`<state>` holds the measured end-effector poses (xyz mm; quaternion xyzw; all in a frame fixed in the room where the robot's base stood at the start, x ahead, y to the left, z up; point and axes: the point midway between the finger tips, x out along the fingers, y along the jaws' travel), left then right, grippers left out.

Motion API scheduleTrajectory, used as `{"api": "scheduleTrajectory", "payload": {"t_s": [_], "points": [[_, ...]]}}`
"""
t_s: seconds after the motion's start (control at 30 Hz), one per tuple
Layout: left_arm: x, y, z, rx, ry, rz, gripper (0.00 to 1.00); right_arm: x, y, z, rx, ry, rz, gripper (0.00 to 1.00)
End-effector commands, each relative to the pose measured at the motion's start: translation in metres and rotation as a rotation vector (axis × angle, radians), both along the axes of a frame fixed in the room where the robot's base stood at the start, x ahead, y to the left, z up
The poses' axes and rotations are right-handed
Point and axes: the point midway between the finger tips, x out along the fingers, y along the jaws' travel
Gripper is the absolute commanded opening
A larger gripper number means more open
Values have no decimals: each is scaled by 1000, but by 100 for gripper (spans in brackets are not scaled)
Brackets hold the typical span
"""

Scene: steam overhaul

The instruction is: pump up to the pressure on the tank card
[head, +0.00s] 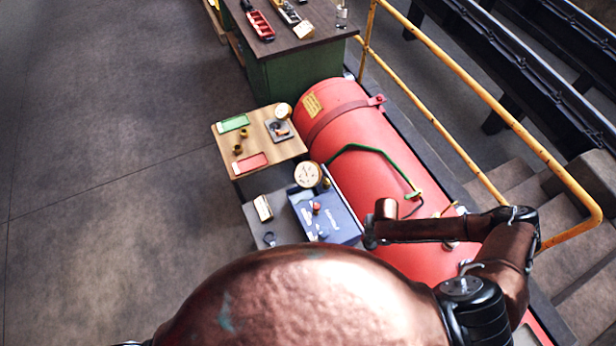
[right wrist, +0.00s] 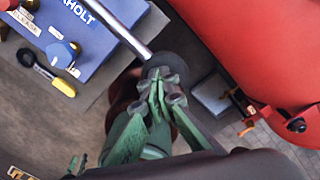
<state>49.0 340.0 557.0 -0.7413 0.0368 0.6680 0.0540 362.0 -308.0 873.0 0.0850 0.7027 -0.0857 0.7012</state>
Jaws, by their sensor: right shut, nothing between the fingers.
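The red tank (head: 350,128) lies along the right side in the head view, with a small yellow card (head: 312,105) near its far end; its writing is too small to read. A blue pump box (head: 335,222) stands beside it, with a round white-faced gauge (head: 307,175) at its far side; the needle is unreadable. In the right wrist view the blue box (right wrist: 92,42) shows knobs and a silver bar (right wrist: 118,28) ending at a dark round grip (right wrist: 178,66). My right gripper (right wrist: 160,80) is shut and empty, its tips over that grip; contact is unclear. My left gripper is out of sight.
A wooden-topped stand (head: 257,150) carries green and red items and brass pieces. A green bench (head: 283,68) stands behind. A yellow railing (head: 450,108) and steps (head: 510,178) lie right of the tank. The floor at left is clear.

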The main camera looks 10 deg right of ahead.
Motion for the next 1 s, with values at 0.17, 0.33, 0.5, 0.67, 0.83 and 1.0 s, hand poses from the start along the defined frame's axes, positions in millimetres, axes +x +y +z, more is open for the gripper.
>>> {"api": "scheduleTrajectory", "payload": {"t_s": [0.17, 0.33, 0.5, 0.67, 0.83, 1.0], "points": [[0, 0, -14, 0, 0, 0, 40, 6, 0, -21, 1, -12, 1, 0], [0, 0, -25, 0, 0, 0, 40, 7, 0, -38, 1, -14, 1, 0], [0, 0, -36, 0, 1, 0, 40, 8, 0, -56, 1, -16, 1, 0], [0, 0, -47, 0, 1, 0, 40, 9, 0, -72, 1, -17, 1, 0], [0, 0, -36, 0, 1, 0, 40, 10, 0, -61, 0, -17, 1, 0], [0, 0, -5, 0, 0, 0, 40, 7, -1, -30, 0, -13, 0, 0]]}}
